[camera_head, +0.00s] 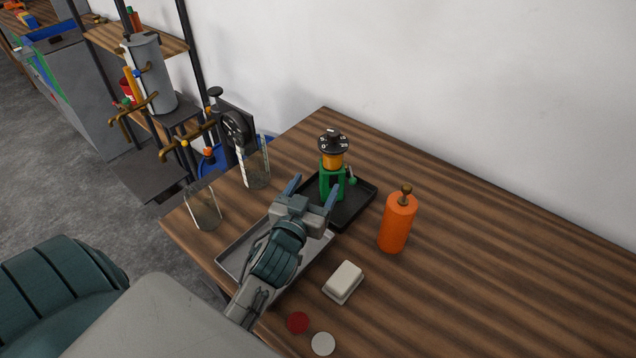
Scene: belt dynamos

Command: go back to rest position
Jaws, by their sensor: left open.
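My left gripper (314,187) is open, its two blue fingers spread and pointing toward the back of the wooden table. It is above the grey metal tray (228,252), and its arm hides part of that tray. Just beyond the fingers stands a green device (326,184) with an orange collar and a black numbered dial (333,142) on top. The device stands upright on a black tray (357,204). The right finger overlaps the device in the picture; I cannot tell whether they touch. Nothing shows between the fingers. My right gripper is not in view.
An orange bottle (396,224) stands right of the black tray. A white block (344,282), a red disc (298,322) and a white disc (322,343) lie nearer. Glass jars (205,206) stand at the left edge, before a shelf rack (150,180). The table's right side is clear.

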